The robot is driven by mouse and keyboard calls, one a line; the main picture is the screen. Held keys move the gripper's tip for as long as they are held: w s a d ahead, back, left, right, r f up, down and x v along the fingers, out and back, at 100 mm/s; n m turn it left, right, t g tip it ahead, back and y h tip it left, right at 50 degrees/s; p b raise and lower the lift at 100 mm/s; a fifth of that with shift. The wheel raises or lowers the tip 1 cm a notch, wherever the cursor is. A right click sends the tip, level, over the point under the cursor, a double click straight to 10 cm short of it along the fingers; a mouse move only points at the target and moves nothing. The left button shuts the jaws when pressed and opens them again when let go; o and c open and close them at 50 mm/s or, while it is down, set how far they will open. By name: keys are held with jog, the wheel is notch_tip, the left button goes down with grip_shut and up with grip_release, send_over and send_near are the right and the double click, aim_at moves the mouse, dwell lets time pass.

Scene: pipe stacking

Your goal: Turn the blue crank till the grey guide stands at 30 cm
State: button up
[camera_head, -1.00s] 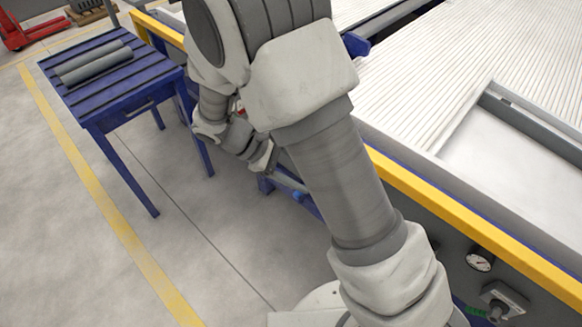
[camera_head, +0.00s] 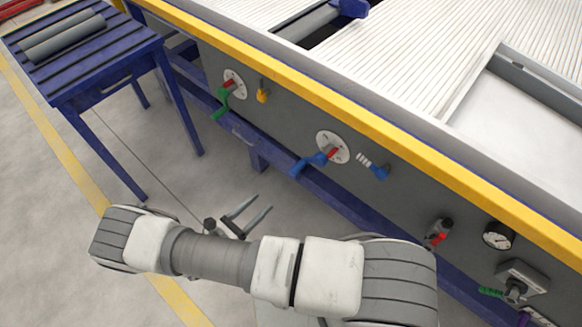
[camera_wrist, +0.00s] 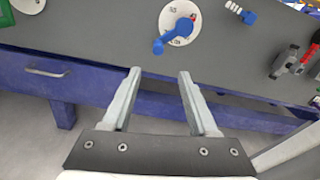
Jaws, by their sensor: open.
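The blue crank (camera_head: 312,162) sits on the machine's dark side panel, in front of a round white dial (camera_head: 334,147) with a red mark. In the wrist view the crank (camera_wrist: 176,34) shows beyond my fingertips; its dial figures are too small to read surely. A grey bar (camera_head: 308,20) with a blue end lies in a slot on the machine top; I cannot tell whether it is the grey guide. My gripper (camera_head: 262,202) is open and empty, below and left of the crank and apart from it. It also shows in the wrist view (camera_wrist: 159,73).
A green crank (camera_head: 222,105) with its own dial and a yellow knob (camera_head: 262,92) are left of the blue crank. A blue striped knob (camera_head: 374,168), a red-black valve (camera_head: 437,234) and a gauge (camera_head: 498,236) are right. A blue table (camera_head: 105,70) bears grey pipes.

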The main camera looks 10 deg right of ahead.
aim_at(291, 174)
jog(key=b+x, duration=0.1)
jog(key=x, duration=1.6)
jog(key=shift+w+f, duration=0.15)
jog(key=shift+w, duration=0.15)
grip_shut()
dwell(0.7)
